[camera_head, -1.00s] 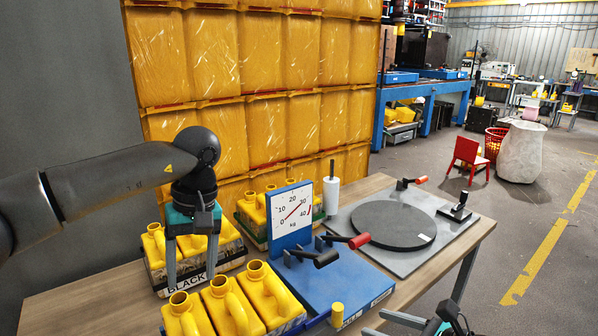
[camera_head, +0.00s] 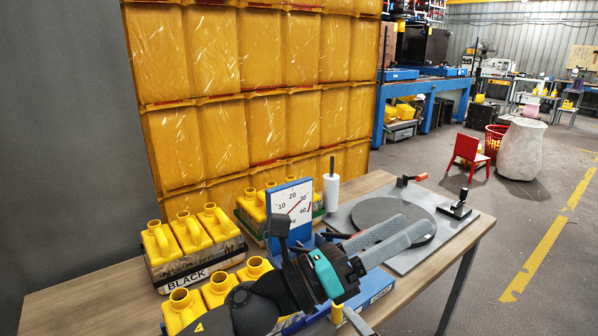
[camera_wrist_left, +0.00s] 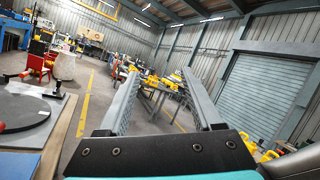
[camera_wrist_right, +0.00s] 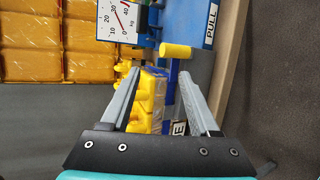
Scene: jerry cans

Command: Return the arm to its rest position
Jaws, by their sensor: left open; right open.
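My left gripper (camera_head: 416,228) reaches across the blue scale in the head view, its fingers pointing right towards the grey round plate (camera_head: 372,214). It is open with nothing between its fingers; the left wrist view (camera_wrist_left: 159,76) shows only the distant hall between them. My right gripper (camera_wrist_right: 159,82) is open in the right wrist view. Yellow jerry cans (camera_wrist_right: 150,95) show beyond its fingers, with no visible grip on them. Three yellow jerry cans (camera_head: 190,233) stand upright in the crate labelled BLACK (camera_head: 190,282). My left arm partly hides the front cans (camera_head: 183,308) and the scale.
The white dial (camera_head: 283,203), a white cylinder with a dark rod (camera_head: 331,192) and a black-handled lever (camera_head: 459,207) stand on or near the wooden table (camera_head: 100,290). A yellow stacked wall (camera_head: 210,90) rises behind. Open floor (camera_head: 540,240) lies right of the table.

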